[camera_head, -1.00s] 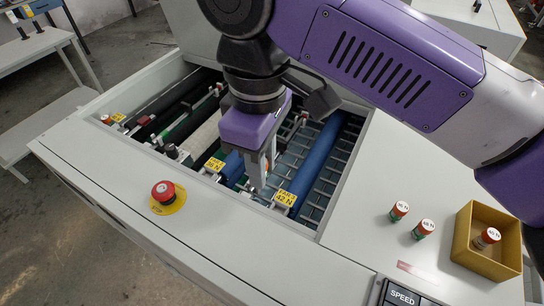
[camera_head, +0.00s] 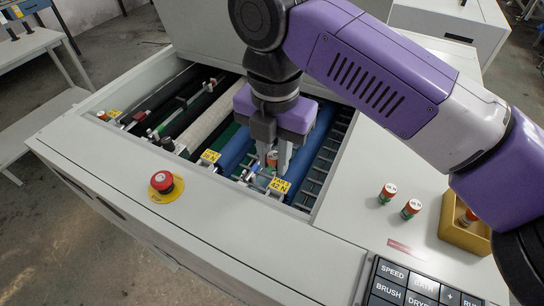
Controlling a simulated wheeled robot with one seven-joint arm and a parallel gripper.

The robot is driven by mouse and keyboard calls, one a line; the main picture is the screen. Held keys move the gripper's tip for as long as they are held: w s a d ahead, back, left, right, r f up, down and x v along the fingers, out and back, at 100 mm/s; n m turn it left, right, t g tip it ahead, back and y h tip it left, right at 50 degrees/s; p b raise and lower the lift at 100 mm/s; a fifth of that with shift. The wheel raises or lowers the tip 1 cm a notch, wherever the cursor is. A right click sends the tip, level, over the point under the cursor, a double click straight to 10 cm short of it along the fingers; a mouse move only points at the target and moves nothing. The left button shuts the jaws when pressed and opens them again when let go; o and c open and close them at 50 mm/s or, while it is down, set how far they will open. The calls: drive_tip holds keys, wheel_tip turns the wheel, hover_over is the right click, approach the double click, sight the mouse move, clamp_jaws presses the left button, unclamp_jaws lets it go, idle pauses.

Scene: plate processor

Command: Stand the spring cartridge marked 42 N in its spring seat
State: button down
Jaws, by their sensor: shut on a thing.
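My gripper (camera_head: 273,168) points down into the open roller bay and is shut on a spring cartridge (camera_head: 272,158). The cartridge is just behind the yellow label reading 42 N (camera_head: 280,185), near the bay's front edge. The spring seat there is mostly hidden by the fingers and the label, so I cannot tell whether the cartridge touches it.
Two cartridges (camera_head: 388,193) (camera_head: 411,208) stand on the right deck, and another lies in a yellow bin (camera_head: 447,228). A second yellow label (camera_head: 210,156) is left of the gripper. A blue roller (camera_head: 237,148), a red stop button (camera_head: 162,181) and a keypad (camera_head: 415,288) are nearby.

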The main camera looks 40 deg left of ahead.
sight(274, 187)
drive_tip(key=shift+f+n, duration=0.15)
drive_tip(key=shift+n, duration=0.15)
wheel_tip(274, 187, down, 8)
drive_tip(key=b, duration=0.7)
drive_tip(key=shift+b, duration=0.35)
drive_tip(key=shift+r, duration=0.2)
drive_tip(key=shift+p, duration=0.4)
drive_tip(key=shift+p, duration=0.7)
drive_tip(key=shift+f, duration=0.75)
drive_tip(key=c, duration=1.2)
unclamp_jaws()
drive_tip(key=shift+r, duration=0.1)
